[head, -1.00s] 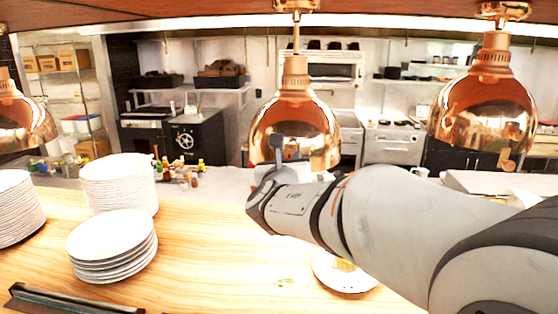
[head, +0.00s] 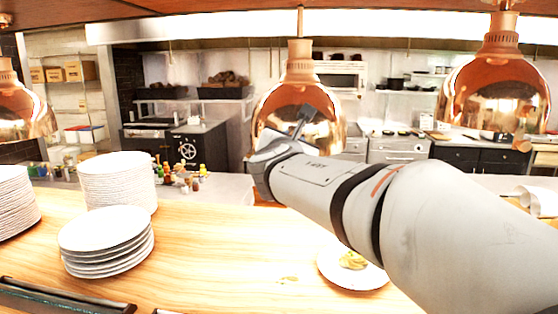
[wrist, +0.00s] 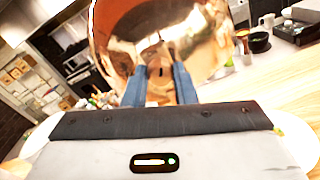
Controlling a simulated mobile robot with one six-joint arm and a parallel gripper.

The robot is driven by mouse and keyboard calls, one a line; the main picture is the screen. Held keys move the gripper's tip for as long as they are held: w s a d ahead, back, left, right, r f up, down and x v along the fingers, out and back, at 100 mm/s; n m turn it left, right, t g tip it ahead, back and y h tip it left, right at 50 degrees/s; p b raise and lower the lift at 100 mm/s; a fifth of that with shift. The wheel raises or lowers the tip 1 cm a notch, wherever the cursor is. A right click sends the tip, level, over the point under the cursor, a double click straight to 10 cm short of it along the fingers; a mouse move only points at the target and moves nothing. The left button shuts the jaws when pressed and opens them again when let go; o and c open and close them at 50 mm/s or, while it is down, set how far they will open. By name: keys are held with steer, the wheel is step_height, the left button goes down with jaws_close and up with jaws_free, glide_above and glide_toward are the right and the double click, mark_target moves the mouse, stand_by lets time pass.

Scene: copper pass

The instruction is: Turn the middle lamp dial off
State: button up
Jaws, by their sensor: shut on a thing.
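The middle copper heat lamp (head: 299,82) hangs over the counter in the head view, and its shiny dome fills the top of the wrist view (wrist: 125,35). Its copper dial (wrist: 160,72) has a dark slot and sits between the two blue fingers of my gripper (wrist: 160,80). My gripper is shut on the dial, with a finger on each side. In the head view my wrist is in front of the lamp's lower part and hides the dial. The wrist view is tilted, so my gripper is rolled.
The right lamp (head: 495,95) with its own small dial (head: 522,147) and the left lamp (head: 22,110) hang alongside. Plate stacks (head: 107,240) stand on the wooden counter (head: 215,250) at left. A plate of food (head: 352,272) lies below my arm.

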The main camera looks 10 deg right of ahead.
steer(key=m+b, duration=1.1)
steer(key=b, duration=0.1)
steer(key=shift+d+f+m+b, duration=0.1)
steer(key=shift+m+b, duration=0.2)
steer(key=shift+b, duration=0.1)
steer(key=o, duration=1)
steer(key=b+v, duration=0.1)
steer(key=v, duration=0.7)
steer(key=shift+d, duration=0.1)
